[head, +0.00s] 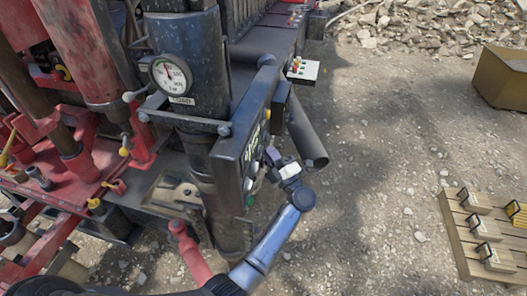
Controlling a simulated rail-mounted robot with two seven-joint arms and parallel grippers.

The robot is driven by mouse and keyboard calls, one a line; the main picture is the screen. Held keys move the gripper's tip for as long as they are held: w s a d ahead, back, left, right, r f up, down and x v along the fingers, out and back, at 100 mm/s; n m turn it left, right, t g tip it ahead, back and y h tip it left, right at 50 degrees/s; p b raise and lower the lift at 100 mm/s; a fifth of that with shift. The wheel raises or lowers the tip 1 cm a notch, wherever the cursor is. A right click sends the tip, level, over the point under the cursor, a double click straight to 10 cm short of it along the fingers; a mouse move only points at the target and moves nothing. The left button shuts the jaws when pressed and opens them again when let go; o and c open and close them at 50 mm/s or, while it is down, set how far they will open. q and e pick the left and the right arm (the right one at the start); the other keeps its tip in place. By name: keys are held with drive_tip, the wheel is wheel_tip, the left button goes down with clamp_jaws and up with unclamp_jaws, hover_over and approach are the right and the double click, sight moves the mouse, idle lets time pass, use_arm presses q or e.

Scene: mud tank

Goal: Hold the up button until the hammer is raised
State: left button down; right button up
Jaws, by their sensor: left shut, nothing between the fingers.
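My left gripper (272,164) is shut, with nothing visible in it. It is close to the front of a dark control panel (229,154), at its lower right side. I see the panel almost edge-on, with pale-green markings and small controls on its face. I cannot tell which control is the up button, or whether my fingers touch one. I cannot single out the hammer in this view. My right gripper is out of view.
A pressure gauge (170,75) sits on the dark column. A wooden pallet (465,240) with blocks and a yellowish bin (502,80) stand at right. The gravel between is clear.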

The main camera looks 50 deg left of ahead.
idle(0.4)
use_arm(q)
drive_tip(key=shift+d, duration=0.1)
idle(0.4)
drive_tip(key=shift+w+d+b, duration=0.5)
drive_tip(key=shift+d, duration=0.2)
drive_tip(key=w+d+b, duration=0.1)
drive_tip(key=d, duration=0.1)
drive_tip(key=w+d+b, duration=0.1)
drive_tip(key=d, duration=0.1)
drive_tip(key=shift+w+d+b, duration=0.1)
drive_tip(key=shift+w+b, duration=0.25)
idle(0.6)
